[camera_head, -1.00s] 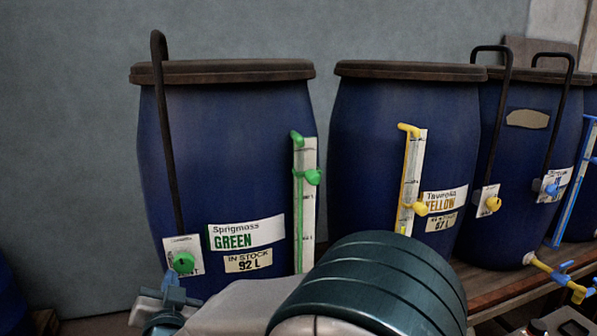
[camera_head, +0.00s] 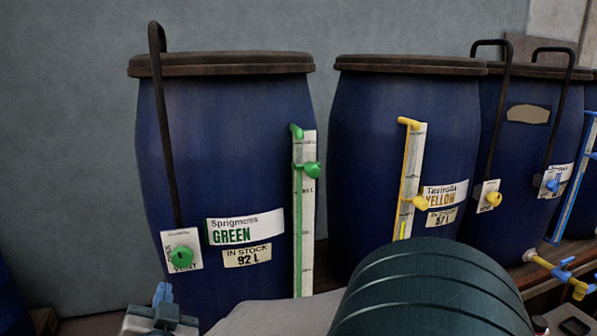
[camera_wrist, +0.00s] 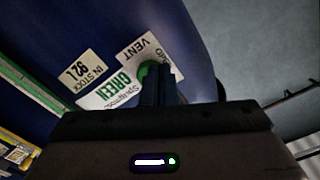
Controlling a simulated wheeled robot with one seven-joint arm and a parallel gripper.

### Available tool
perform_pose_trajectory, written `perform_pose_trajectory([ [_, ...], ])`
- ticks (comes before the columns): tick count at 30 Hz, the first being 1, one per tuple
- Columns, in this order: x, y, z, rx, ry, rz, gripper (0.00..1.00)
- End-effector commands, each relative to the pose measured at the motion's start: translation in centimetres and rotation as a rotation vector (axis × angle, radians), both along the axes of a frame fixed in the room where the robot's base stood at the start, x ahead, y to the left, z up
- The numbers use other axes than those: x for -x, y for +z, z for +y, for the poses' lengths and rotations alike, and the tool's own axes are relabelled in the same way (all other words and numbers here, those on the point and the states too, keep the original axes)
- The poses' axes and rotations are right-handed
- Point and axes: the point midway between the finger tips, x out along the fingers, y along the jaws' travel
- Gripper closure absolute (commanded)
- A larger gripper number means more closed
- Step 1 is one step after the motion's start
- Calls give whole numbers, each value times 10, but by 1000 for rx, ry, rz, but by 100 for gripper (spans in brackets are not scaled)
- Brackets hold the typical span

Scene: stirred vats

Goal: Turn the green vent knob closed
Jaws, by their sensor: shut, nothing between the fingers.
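The green vent knob (camera_head: 181,257) sits on a white plate marked VENT (camera_head: 168,240), low on the front of the blue vat labelled GREEN (camera_head: 235,100). Which way the knob points is too small to tell. My gripper (camera_head: 162,293) is shut and empty, just below and left of the knob in the head view, apart from it in the picture. In the wrist view my shut fingers (camera_wrist: 158,85) point at the vent plate and cover most of the knob (camera_wrist: 144,70). Whether they touch it cannot be told.
A dark bent pipe (camera_head: 165,140) rises from the vent plate over the lid. A green sight gauge (camera_head: 305,215) stands right of the label. The vat labelled YELLOW (camera_head: 375,130) is to the right, with a yellow knob (camera_head: 494,199) beyond.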

Motion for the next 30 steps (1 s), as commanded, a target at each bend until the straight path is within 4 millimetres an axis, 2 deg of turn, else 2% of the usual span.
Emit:
perform_pose_trajectory([
  [4, 9, 0, -4, 1, -1, 0, 100],
  [13, 9, 0, -4, 1, 0, 1, 100],
  [19, -10, 0, -18, 26, 42, 52, 100],
  [23, -31, -2, -42, 81, 105, 138, 100],
  [27, -45, -12, -82, 174, 171, 258, 100],
  [30, -46, -23, -117, 249, 201, 359, 100],
])
